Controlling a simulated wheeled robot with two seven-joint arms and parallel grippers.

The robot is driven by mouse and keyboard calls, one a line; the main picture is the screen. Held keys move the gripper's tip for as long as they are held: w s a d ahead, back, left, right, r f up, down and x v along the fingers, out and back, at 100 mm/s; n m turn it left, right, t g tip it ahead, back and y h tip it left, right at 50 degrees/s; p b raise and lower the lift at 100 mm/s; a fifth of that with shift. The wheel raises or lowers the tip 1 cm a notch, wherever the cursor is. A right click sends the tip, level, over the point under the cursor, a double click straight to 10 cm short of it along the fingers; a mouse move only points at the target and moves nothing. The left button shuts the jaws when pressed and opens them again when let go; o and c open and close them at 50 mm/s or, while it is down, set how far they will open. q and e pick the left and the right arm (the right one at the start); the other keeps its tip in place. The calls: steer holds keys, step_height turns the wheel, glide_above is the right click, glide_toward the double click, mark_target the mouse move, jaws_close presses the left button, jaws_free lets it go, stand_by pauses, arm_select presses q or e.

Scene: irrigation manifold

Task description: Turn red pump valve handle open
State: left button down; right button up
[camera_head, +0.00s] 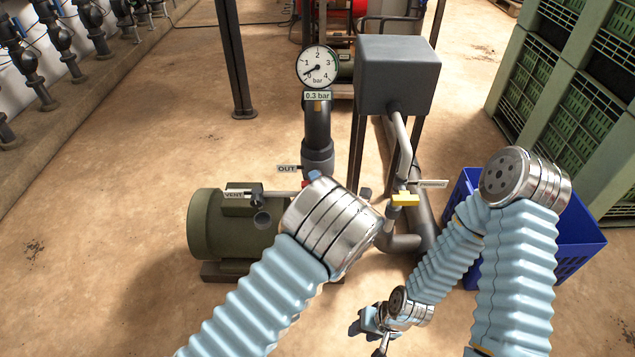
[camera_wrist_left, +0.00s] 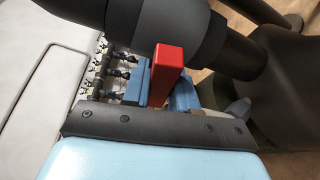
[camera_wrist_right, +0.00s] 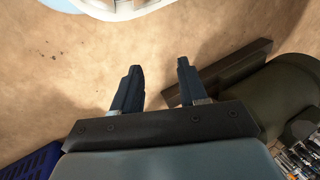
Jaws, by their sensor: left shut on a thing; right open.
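The red valve handle (camera_wrist_left: 167,66) stands between the blue fingers of my left gripper (camera_wrist_left: 160,82) in the left wrist view, beside a dark grey pipe. My left gripper is shut on it. In the head view only a small red bit (camera_head: 305,184) shows near the OUT label (camera_head: 288,168); my left wrist hides the rest. The green pump (camera_head: 218,237) stands left of it. The gauge (camera_head: 317,67) above the outlet pipe has a 0.3 bar plate (camera_head: 318,96). My right gripper (camera_wrist_right: 158,68) is open and empty above the floor.
A yellow handle (camera_head: 405,199) sits on a pipe below the grey box (camera_head: 397,75). A blue crate (camera_head: 577,249) stands right, partly behind my right arm. Green crates (camera_head: 560,90) are stacked at the right. Open floor lies left of the pump.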

arm_select(q)
steer(key=shift+n+h, duration=0.3)
steer(key=shift+n, duration=0.5)
steer(key=shift+n+g+h, duration=0.4)
steer(key=shift+n+g, duration=0.1)
steer(key=shift+n, duration=0.2)
steer(key=shift+f+n+b, duration=0.15)
steer(key=shift+n+b, duration=0.5)
steer(key=shift+n, duration=0.05)
steer(key=shift+f+n+g+h+b, duration=0.1)
steer(key=shift+n+g+h+b, duration=0.2)
steer(key=shift+n+h+b, duration=0.35)
steer(key=n+h+b, duration=0.1)
steer(key=n+b, duration=0.1)
steer(key=b, duration=0.1)
steer(key=shift+f, duration=0.15)
steer(key=n+h+b, duration=0.2)
steer(key=b, duration=0.4)
steer(key=shift+n+g, duration=0.25)
steer(key=shift+g, duration=0.05)
steer(key=shift+s+r+n+h+b, duration=0.1)
steer(key=shift+r+n+h+b, duration=0.3)
steer(key=shift+b, duration=1.15)
steer(key=c, duration=1)
jaws_free()
